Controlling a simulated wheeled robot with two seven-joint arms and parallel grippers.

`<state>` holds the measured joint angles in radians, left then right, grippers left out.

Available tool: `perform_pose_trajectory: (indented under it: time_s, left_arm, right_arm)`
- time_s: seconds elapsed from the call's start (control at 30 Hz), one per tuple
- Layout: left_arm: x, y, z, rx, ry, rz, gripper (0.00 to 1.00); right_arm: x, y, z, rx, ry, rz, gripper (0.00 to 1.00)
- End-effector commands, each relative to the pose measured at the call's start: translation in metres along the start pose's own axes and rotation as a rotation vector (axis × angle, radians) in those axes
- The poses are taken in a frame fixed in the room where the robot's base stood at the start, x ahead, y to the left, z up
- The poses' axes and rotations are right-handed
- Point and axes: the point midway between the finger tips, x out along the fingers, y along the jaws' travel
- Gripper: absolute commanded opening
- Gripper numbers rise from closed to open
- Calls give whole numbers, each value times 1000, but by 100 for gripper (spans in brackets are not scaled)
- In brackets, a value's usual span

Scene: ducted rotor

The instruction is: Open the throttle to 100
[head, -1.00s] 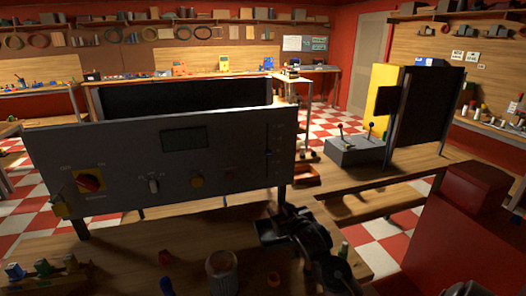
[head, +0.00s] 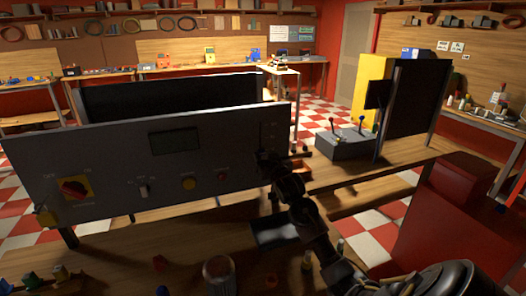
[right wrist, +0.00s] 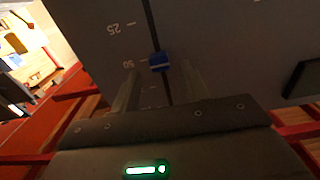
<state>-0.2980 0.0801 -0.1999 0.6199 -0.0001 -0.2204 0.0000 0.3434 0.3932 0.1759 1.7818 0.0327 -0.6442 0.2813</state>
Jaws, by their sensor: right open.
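The grey control panel (head: 110,165) stands on the bench and carries a vertical slider slot at its right end. In the right wrist view the blue slider knob (right wrist: 160,62), the throttle, sits in the dark slot beside the 50 mark, with the 25 mark above it in the picture. My right gripper (right wrist: 161,84) is open, its fingers on either side of the slot, with the knob just ahead of and between the fingertips. In the head view my right gripper (head: 272,160) is at the panel's right end and hides the knob. My left gripper is not in view.
A grey lever box (head: 345,143) stands to the right. A jar (head: 219,272) and small parts lie on the near bench.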

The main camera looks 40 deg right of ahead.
Motion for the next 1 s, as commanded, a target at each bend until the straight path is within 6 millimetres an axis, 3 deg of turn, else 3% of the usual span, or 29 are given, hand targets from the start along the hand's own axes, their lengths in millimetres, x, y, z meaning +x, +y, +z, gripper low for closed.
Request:
perform_pose_trajectory:
  time_s: [0.2, 0.57, 0.9, 1.0]
  left_arm:
    - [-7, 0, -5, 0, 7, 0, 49]
    - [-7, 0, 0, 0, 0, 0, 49]
    - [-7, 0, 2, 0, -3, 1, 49]
    - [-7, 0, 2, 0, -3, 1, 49]
  right_arm:
    - [22, -1, -1, 0, -1, -1, 45]
    - [26, -1, 1, -1, -1, -1, 45]
    - [26, -1, 1, 0, -1, -1, 1]
    - [26, -1, 1, 0, -1, -1, 0]
